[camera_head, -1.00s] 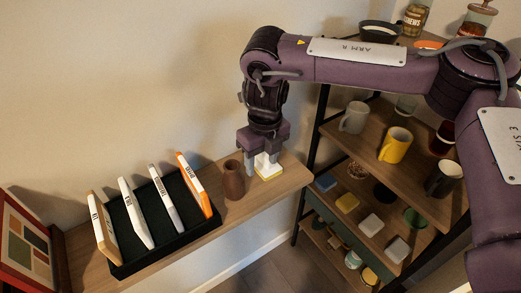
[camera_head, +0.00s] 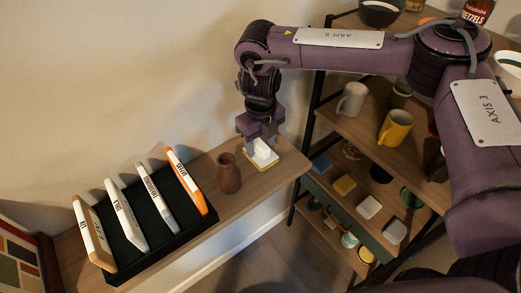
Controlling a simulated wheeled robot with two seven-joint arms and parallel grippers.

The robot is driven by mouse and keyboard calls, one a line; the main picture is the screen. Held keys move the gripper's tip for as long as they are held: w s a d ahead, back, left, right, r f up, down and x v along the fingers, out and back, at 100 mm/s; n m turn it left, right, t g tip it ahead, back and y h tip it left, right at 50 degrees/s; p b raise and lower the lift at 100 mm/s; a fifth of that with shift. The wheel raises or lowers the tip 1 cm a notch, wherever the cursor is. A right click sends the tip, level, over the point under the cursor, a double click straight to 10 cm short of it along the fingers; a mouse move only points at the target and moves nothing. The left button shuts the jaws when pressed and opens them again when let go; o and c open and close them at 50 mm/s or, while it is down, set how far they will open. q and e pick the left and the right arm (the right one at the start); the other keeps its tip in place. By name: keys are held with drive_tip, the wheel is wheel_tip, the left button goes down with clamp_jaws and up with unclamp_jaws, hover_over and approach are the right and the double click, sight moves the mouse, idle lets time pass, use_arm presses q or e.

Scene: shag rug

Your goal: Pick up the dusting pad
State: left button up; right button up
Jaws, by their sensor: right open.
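The dusting pad (camera_head: 264,158) looks like a small white block with a yellow lower edge. It rests on the wooden wall shelf, to the right of a brown vase. My right gripper (camera_head: 262,147) points down from above, its fingers at the pad's upper white part. It is open; the fingers partly hide the pad's top, and I cannot tell whether they touch it. My left gripper is not in view.
The brown vase (camera_head: 229,173) stands close left of the pad. A black tray (camera_head: 165,236) holding several upright cases is further left on the shelf (camera_head: 290,163). A rack (camera_head: 352,124) with mugs and blocks stands on the right.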

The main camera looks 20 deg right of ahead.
drive_tip(key=shift+f, duration=0.3)
clamp_jaws()
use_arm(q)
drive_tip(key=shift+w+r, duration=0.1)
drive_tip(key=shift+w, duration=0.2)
